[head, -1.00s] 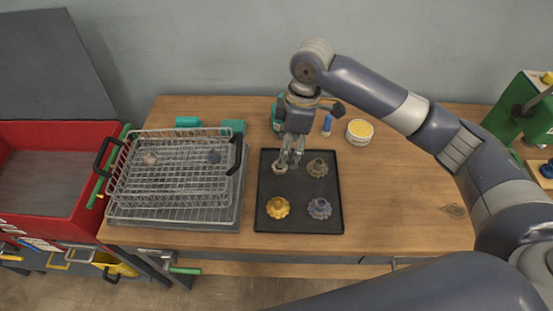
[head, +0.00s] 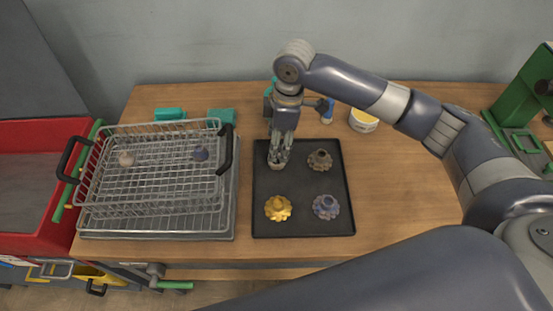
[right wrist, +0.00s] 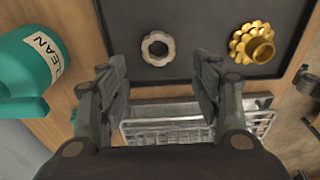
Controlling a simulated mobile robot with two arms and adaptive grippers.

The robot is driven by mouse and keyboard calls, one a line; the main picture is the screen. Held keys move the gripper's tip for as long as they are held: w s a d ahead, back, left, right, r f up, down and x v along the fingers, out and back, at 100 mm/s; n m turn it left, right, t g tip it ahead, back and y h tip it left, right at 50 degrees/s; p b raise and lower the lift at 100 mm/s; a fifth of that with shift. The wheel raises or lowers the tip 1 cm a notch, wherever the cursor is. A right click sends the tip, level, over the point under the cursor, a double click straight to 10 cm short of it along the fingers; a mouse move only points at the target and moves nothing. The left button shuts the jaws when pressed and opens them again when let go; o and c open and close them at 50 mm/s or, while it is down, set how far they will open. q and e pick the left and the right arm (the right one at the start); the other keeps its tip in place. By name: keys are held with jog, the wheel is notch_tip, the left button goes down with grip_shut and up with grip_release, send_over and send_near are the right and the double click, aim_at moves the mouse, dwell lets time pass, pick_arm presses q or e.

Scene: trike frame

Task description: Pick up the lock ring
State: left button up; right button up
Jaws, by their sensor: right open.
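The lock ring is a pale grey ring with a notched rim (right wrist: 146,48), lying flat on the dark tray (head: 340,190). In the right wrist view it lies ahead of the gap between my fingers, not touched by them. My right gripper (right wrist: 160,78) is open and empty. In the head view the right gripper (head: 279,158) points down over the tray's back left part and mostly hides the ring. My left gripper is out of view.
The tray also holds a gold toothed part (head: 278,208), a blue-grey one (head: 325,207) and a brown-grey one (head: 320,160). A wire basket (head: 150,185) stands left of the tray. A bottle labelled CLEAN (right wrist: 32,60) stands close beside the gripper.

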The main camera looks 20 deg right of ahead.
aim_at(277, 163)
jog(key=shift+a+f, duration=0.1)
jog(key=shift+f, duration=0.6)
notch_tip(277, 163, down, 4)
jog(key=shift+f+p, duration=0.25)
jog(key=shift+p, duration=0.6)
jog(key=shift+w+f, duration=0.1)
jog(key=shift+f, duration=0.35)
jog(key=c, duration=1.2)
